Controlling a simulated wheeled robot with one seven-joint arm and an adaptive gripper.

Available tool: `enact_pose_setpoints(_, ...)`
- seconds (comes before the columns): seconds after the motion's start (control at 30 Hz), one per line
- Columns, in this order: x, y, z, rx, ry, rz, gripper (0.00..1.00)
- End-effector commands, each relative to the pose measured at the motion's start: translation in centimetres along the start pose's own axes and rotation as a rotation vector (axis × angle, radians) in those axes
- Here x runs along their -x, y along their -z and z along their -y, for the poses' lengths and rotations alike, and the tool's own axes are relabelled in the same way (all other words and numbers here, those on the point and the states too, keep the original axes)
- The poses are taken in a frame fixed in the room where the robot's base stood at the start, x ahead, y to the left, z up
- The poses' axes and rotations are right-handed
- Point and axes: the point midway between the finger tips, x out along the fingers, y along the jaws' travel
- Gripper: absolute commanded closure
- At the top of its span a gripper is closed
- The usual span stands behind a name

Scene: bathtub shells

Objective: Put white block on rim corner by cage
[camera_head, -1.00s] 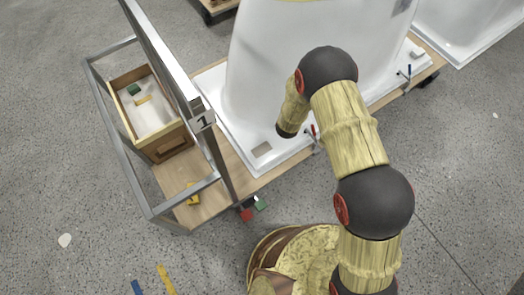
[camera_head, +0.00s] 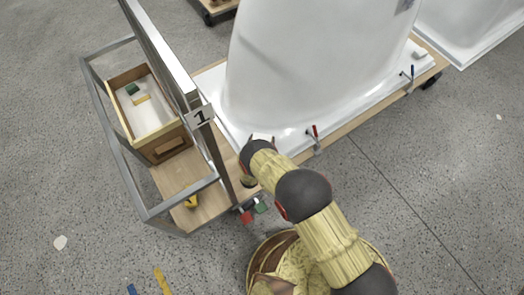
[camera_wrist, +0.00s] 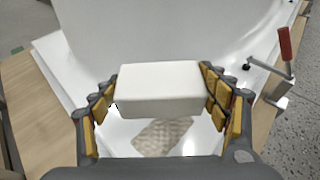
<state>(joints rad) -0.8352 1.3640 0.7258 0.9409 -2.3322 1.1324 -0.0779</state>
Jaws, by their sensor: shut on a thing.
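A white block (camera_wrist: 158,88) is held between the two padded fingers of my gripper (camera_wrist: 160,98) in the wrist view. My gripper is shut on it, above the white tub rim (camera_wrist: 60,75). A tan patch (camera_wrist: 163,136) on the rim shows just below the block. In the head view my gripper (camera_head: 258,152) is over the rim's near left corner, close to the metal cage (camera_head: 213,150), and the block cannot be made out there. I cannot tell whether the block touches the rim.
A red-handled clamp (camera_head: 314,138) stands on the rim to the right. The large white tub shell (camera_head: 310,70) rises behind. A wooden box (camera_head: 145,105) sits inside the cage, with a yellow piece (camera_head: 191,201) on the board in front of it.

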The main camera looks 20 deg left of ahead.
Motion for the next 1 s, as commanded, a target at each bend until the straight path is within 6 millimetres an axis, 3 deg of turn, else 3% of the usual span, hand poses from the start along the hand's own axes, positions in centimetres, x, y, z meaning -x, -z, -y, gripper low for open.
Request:
enact_pose_setpoints(0.03,-0.4,1.4,0.1,0.002,0.001,-0.002,0.39)
enact_pose_setpoints(0.2,-1.5,4.2,0.1,0.001,0.0,-0.002,0.39)
enact_pose_setpoints(0.47,-2.2,6.0,0.1,0.001,0.001,-0.002,0.39)
enact_pose_setpoints(0.67,-3.1,8.6,0.2,0.002,0.001,-0.002,0.39)
enact_pose_setpoints(1.0,-3.2,8.7,0.1,0.001,0.001,-0.001,0.39)
